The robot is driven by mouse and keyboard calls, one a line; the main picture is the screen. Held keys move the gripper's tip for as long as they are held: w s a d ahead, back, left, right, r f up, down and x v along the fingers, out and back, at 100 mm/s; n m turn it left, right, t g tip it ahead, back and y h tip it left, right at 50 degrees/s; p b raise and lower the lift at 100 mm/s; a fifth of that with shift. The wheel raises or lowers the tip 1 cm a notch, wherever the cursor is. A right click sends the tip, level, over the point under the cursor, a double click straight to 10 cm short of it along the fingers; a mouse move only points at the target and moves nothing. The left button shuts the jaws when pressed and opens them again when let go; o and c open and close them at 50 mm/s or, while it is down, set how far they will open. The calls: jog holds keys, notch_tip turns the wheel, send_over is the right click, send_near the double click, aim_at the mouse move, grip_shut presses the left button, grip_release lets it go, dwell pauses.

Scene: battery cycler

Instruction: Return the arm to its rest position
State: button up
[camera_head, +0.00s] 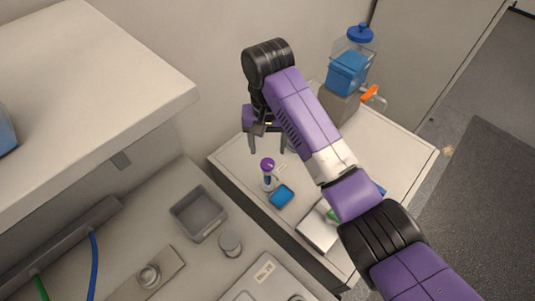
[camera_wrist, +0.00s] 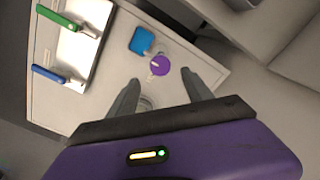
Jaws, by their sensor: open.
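My arm, purple and black, reaches over a white side table (camera_head: 240,155) in the head view. My gripper (camera_head: 268,150) is open and points down above the table, with nothing between its fingers. In the wrist view the open fingers of my gripper (camera_wrist: 165,90) spread on either side of clear space. A small purple-capped bottle (camera_head: 268,172) stands upright on the table near the fingertips. Its purple cap (camera_wrist: 160,66) shows in the wrist view just beyond the fingers, apart from them.
A blue block (camera_head: 282,196) lies beside the bottle. A blue-lidded dispenser (camera_head: 349,70) with an orange tap stands at the back. A grey bin (camera_head: 199,214) is at left. A raised white surface (camera_head: 90,70) is upper left.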

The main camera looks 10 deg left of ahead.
jog(key=shift+r, duration=0.55)
